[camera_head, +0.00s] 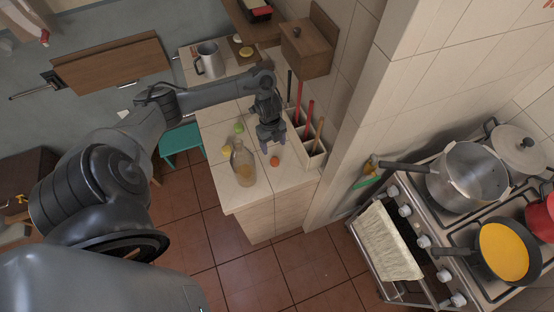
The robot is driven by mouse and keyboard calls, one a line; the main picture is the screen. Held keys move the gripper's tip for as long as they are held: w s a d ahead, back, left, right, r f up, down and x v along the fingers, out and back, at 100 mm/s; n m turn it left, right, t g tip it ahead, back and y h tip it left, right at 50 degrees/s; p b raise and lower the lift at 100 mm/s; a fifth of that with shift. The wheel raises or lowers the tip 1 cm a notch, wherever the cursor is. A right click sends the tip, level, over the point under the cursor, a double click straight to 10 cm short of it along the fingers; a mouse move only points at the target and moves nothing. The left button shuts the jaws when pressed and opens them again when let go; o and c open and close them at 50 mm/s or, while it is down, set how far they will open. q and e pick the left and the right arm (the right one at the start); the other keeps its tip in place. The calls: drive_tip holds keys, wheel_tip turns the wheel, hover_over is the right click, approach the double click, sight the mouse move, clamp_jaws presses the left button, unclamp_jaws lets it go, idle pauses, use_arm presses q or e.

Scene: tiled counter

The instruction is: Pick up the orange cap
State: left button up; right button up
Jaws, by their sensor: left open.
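A small round orange cap (275,161) lies on the tiled counter (262,186), near its front end. My left gripper (272,147) reaches in from the left and points down just behind the cap. It is open, with its fingertips close to the cap; I cannot tell whether they touch it. Nothing shows between the fingers. My right gripper is not in view.
A glass bottle (243,164) stands left of the cap, with a green fruit (239,128) and a yellow one (227,149) nearby. A white holder (317,157) with red-handled utensils stands close on the right. A metal mug (209,60) is farther back.

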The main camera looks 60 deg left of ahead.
sight(275, 161)
use_arm(q)
drive_tip(key=shift+s+d+f+p, duration=0.1)
drive_tip(key=shift+d+f+p, duration=0.15)
drive_tip(key=shift+f, duration=1.15)
drive_tip(key=shift+s+d+f+p, duration=0.15)
drive_tip(key=shift+d+f, duration=0.2)
drive_tip(key=shift+f, duration=1)
drive_tip(key=shift+d+f+p, duration=0.2)
drive_tip(key=shift+d+f, duration=0.1)
drive_tip(key=shift+f, duration=1.1)
drive_tip(key=c, duration=1.1)
